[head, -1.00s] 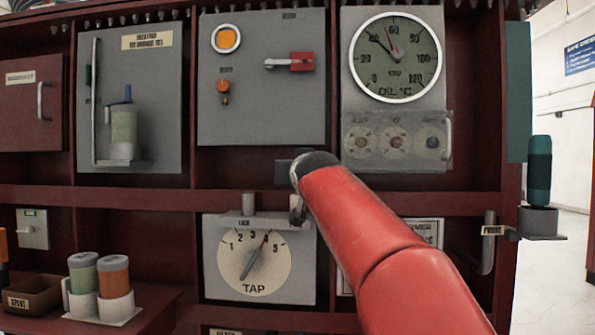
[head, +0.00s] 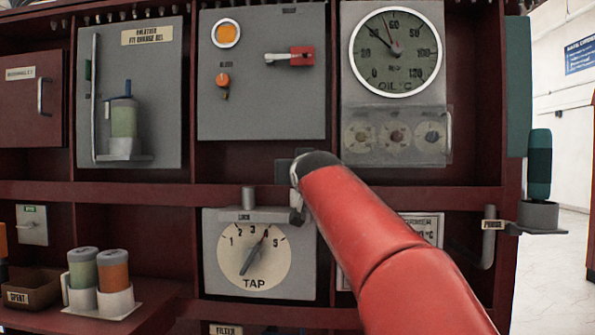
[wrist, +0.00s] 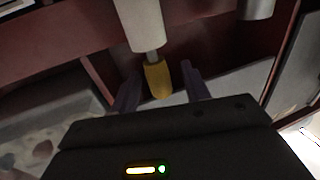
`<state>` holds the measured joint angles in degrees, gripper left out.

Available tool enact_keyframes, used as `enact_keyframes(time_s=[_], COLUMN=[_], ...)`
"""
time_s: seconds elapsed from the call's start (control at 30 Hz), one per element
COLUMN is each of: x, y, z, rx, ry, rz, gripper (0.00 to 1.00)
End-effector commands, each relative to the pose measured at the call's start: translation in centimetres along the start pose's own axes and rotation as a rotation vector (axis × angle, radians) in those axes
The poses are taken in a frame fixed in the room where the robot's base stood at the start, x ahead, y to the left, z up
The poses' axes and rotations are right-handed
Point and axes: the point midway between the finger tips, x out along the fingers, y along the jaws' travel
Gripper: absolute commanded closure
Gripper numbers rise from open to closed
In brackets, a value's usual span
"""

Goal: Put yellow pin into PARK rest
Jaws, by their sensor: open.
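The yellow pin (wrist: 158,80) shows in the wrist view. Its yellow grip hangs from a short metal shaft at the end of a light grey cylinder (wrist: 140,20). My gripper (wrist: 160,88) is open, with one dark finger on each side of the yellow grip and gaps between. In the head view my red arm hides the pin and most of the gripper. A grey post (head: 249,198) stands over the LOCK label on the TAP dial panel (head: 300,270). No PARK label can be read, so I cannot tell which holder is the PARK rest.
A second grey cylinder (wrist: 258,8) is at the wrist view's upper right. A red rail (head: 120,197) crosses the cabinet. An oil gauge (head: 395,52) is above my arm. Green and orange canisters (head: 113,275) stand lower left. A PROBE holder (head: 538,215) juts out right.

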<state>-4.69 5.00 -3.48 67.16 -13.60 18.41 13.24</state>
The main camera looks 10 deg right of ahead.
Motion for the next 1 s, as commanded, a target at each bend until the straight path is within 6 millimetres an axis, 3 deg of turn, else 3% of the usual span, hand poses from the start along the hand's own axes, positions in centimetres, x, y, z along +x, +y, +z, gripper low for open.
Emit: enact_keyframes(time_s=[0.3,0.5,1.0], x=[-5.0,-7.2,-7.6], y=[0.0,0.0,0.0], z=[0.1,0.1,0.0], rx=[0.000,0.000,0.000], ry=[0.004,0.001,0.001], rz=[-0.001,0.000,0.000], gripper=[0.54,0.54,0.54])
